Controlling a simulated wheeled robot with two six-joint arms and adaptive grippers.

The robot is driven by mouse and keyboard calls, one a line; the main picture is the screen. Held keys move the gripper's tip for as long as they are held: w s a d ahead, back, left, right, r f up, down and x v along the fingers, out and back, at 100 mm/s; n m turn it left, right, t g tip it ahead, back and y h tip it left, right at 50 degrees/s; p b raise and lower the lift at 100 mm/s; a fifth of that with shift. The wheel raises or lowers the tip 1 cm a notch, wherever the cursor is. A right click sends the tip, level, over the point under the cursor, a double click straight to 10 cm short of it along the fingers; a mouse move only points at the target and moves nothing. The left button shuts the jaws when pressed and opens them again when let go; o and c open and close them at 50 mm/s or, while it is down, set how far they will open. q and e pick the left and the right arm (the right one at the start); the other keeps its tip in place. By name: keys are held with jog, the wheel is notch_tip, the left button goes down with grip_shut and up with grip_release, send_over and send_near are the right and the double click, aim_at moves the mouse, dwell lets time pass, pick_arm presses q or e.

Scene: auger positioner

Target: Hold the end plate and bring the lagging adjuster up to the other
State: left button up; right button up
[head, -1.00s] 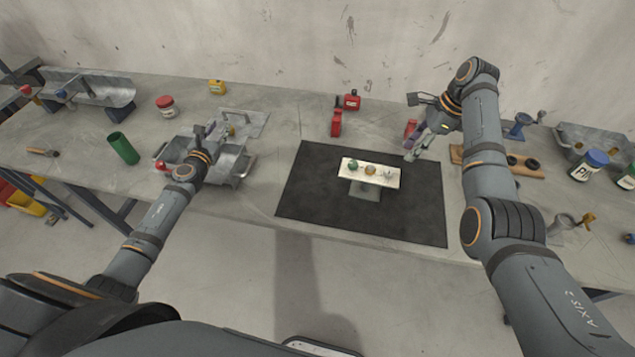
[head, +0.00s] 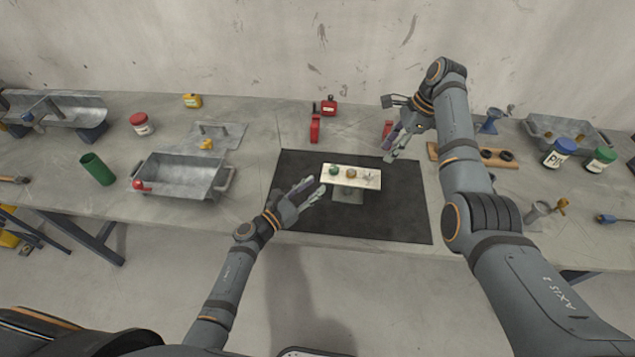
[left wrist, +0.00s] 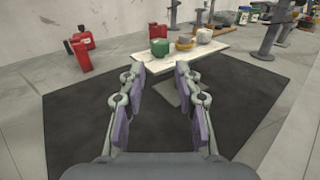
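The cream end plate (head: 337,184) sits on a grey pedestal (head: 347,195) on the black mat. On its top are a green adjuster (head: 334,170), an orange one (head: 351,172) and a whitish one (head: 369,177). The left wrist view shows the plate (left wrist: 150,63), green knob (left wrist: 160,47), orange knob (left wrist: 184,44) and whitish knob (left wrist: 204,36). My left gripper (head: 316,185) is open and empty, just left of the plate; its spread fingers (left wrist: 158,76) point at the plate's near left end, apart from it. My right gripper (head: 387,151) looks open and empty, behind and right of the plate.
The black mat (head: 400,215) is otherwise bare. Red items (head: 315,128) stand behind it. A grey metal tray (head: 180,178) and green cylinder (head: 97,170) are at left. A wooden rack (head: 465,152), tray and jars (head: 558,154) are at right.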

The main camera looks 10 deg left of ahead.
aim_at(331, 173)
pick_arm(q)
jog(key=x, duration=0.9)
jog(key=shift+w+d, duration=0.2)
jog(key=shift+w, duration=0.1)
jog(key=shift+c, duration=0.4)
grip_shut()
